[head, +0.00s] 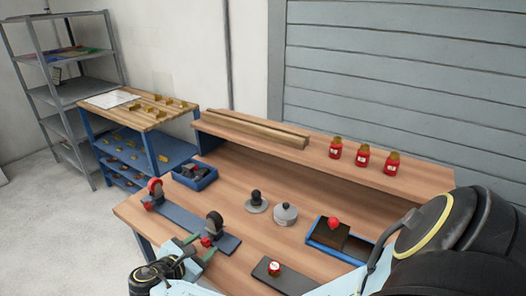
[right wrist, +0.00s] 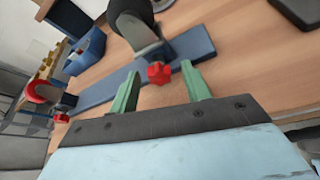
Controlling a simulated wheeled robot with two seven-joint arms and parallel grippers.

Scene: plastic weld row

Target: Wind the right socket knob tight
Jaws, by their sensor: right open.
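The right socket knob, a small red star-shaped knob (head: 206,241), sits at the front of the right socket on a blue-grey rail (head: 182,220). A dark wheel-like part (head: 214,222) stands in that socket. In the right wrist view the knob (right wrist: 159,73) shows just beyond and between the green fingertips, apparently untouched. My right gripper (head: 201,246) is open and empty, close in front of the knob; its fingers also show in the right wrist view (right wrist: 162,85). The left socket holds a red-rimmed wheel (head: 155,187) with its own red knob (right wrist: 62,117). My left gripper is not seen.
A blue bin (head: 195,177) stands behind the rail. A black knobbed base (head: 256,202), a grey lidded pot (head: 285,215), a dark plate with a red-topped item (head: 274,268) and a blue-edged tray (head: 345,249) lie to the right. Red jars (head: 363,156) stand on the raised shelf.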

